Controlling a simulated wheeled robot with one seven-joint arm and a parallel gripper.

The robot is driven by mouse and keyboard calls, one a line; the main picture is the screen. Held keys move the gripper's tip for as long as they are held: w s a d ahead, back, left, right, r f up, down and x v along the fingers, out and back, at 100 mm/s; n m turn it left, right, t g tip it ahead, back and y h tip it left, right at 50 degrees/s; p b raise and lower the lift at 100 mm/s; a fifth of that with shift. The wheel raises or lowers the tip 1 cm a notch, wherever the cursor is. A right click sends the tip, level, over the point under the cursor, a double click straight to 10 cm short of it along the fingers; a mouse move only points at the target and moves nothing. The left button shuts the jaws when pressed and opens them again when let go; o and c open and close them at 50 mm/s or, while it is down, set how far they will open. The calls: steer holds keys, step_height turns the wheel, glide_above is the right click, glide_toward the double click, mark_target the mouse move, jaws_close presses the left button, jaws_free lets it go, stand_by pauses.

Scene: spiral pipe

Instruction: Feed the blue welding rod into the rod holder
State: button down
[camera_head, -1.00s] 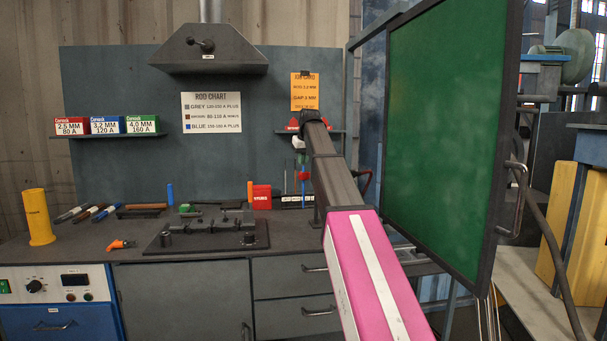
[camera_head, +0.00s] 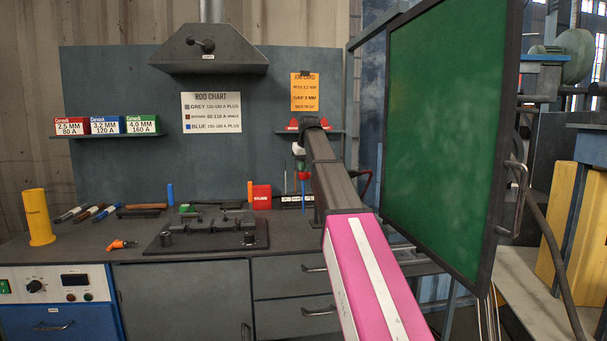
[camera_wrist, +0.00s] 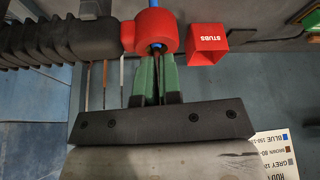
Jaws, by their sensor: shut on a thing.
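The rod holder (camera_wrist: 140,36) has a red ring-shaped head, with its hole facing my gripper in the wrist view. My gripper (camera_wrist: 156,72) has green fingers, shut on the blue welding rod (camera_wrist: 157,46) close to the holder's mouth. The rod goes into the hole, and a short blue piece shows beyond the ring. The part between the fingers is mostly hidden. In the head view the red head (camera_head: 303,176) is small, with blue showing just below it. My arm hides much of that area.
A red STUBS box (camera_wrist: 207,42) stands close beside the holder. A black ribbed part (camera_wrist: 60,40) runs left from the head. Several thin rods (camera_wrist: 105,82) are nearby. A dark fixture (camera_head: 207,232) sits on the bench. A green screen (camera_head: 445,130) stands right of my arm.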

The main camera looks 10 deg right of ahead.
steer(key=c, duration=1.2)
jaws_free()
steer(key=shift+r, duration=2.95)
